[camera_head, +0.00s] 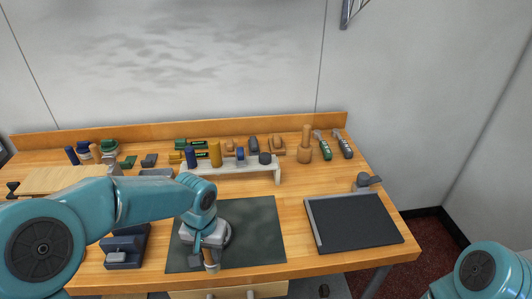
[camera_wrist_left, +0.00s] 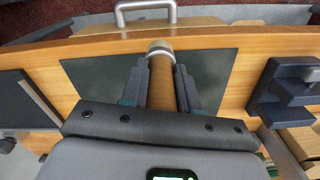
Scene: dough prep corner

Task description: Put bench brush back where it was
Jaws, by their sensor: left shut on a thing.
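My left gripper (camera_head: 210,250) is shut over the dark mat (camera_head: 262,228) near the table's front edge. It holds a brown, round-bodied thing with a pale end (camera_head: 211,266), which I take to be the bench brush; no bristles show. In the left wrist view, the brown piece (camera_wrist_left: 161,80) lies between the two fingers of the gripper (camera_wrist_left: 160,88), with its pale end towards the table edge. The hand hides the rest of it. I cannot tell whether it touches the mat. My right gripper is out of view; only part of that arm shows at lower right.
A white rack (camera_head: 276,173) with several small items stands behind the mat. A dark board (camera_head: 352,222) lies at right, a dark blue device (camera_head: 124,248) at left. A wooden post (camera_head: 305,145) and two green-handled tools (camera_head: 323,147) are at back right. Bare wood separates mat and board.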

